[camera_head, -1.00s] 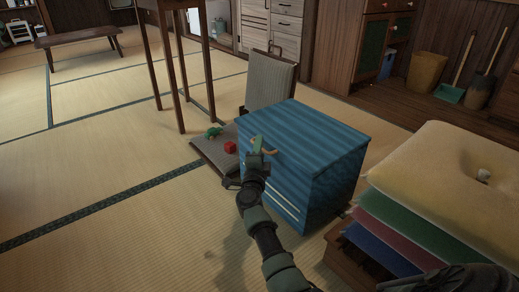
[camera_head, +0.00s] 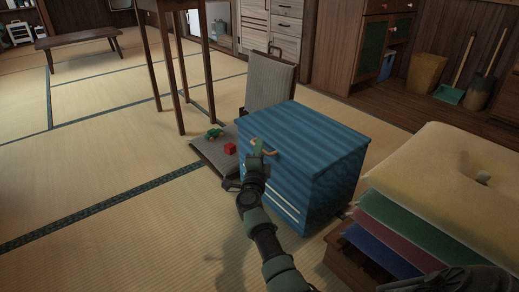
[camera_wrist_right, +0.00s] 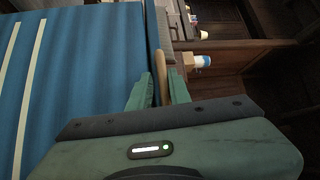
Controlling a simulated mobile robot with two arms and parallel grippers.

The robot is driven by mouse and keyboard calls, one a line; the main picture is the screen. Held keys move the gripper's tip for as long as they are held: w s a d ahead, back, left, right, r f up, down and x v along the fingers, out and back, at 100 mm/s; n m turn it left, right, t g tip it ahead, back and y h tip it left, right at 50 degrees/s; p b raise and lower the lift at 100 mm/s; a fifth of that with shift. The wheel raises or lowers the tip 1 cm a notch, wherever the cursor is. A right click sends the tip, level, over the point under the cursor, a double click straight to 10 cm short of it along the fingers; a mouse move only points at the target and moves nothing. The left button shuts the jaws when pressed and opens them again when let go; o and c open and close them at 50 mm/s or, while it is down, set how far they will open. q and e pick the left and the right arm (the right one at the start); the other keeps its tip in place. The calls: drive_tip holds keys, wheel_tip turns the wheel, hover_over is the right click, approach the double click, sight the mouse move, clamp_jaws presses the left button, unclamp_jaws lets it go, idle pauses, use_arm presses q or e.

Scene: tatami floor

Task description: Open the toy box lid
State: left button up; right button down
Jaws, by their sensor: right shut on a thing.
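The toy box (camera_head: 305,160) is a blue striped box standing on the tatami right of the middle of the head view. Its lid (camera_head: 310,133) lies flat and closed on top. A tan handle (camera_head: 271,154) sticks out at the upper part of the box's left face. My right gripper (camera_head: 257,150) is at this handle, its green fingers shut on it. In the right wrist view the tan handle (camera_wrist_right: 162,66) shows between the fingers (camera_wrist_right: 158,92), with the blue box face at the left. The fingers hide part of the handle. My left gripper is not in view.
A legless chair (camera_head: 270,82) stands behind the box, with a red block (camera_head: 230,149) and a green toy (camera_head: 213,134) on its seat. A cushion pile (camera_head: 430,180) is close on the right. A tall wooden table (camera_head: 175,60) stands behind. Floor at left is clear.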

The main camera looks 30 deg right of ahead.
drive_tip(key=shift+r, duration=0.35)
idle(0.5)
